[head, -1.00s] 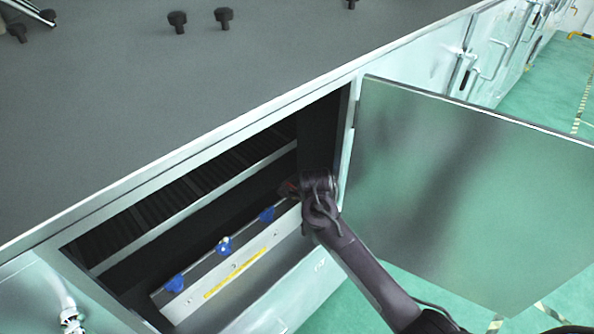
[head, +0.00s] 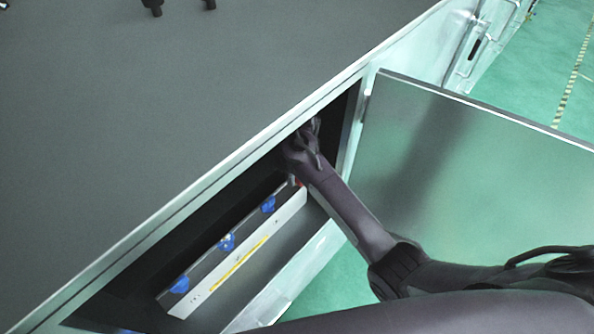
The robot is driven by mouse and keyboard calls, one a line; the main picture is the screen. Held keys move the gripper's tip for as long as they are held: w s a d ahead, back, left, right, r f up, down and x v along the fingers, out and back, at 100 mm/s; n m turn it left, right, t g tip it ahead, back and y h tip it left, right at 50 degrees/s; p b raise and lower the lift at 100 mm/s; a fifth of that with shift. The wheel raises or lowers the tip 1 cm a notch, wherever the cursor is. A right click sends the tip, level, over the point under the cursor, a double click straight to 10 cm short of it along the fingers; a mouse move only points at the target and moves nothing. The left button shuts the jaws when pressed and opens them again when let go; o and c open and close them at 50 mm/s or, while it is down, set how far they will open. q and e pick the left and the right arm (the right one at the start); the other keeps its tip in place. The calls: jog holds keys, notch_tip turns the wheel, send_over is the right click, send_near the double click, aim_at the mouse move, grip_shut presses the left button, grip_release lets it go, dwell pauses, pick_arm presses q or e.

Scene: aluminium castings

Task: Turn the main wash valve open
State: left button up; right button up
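Three blue valve handles sit in a row along a pale panel inside the open cabinet: a near one (head: 180,285), a middle one (head: 227,242) and a far one (head: 268,204). A small red part (head: 298,183) shows at the far end of the row, mostly hidden by my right arm. I cannot tell from any label which is the main wash valve. My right gripper (head: 296,160) is inside the opening at its far end, above the red part. Its fingers are dark and hidden, so contact and opening are unclear. My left gripper is out of view.
The cabinet door (head: 470,190) stands open to the right of my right arm. A wide grey top (head: 150,120) overhangs the opening. A yellow strip (head: 238,264) runs along the valve panel (head: 190,305). Green floor (head: 325,275) shows below.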

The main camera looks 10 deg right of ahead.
jog(key=shift+w+f, duration=0.1)
jog(key=shift+f, duration=0.45)
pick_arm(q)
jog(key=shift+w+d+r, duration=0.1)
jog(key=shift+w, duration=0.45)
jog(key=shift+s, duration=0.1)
pick_arm(e)
jog(key=shift+c, duration=0.4)
grip_shut()
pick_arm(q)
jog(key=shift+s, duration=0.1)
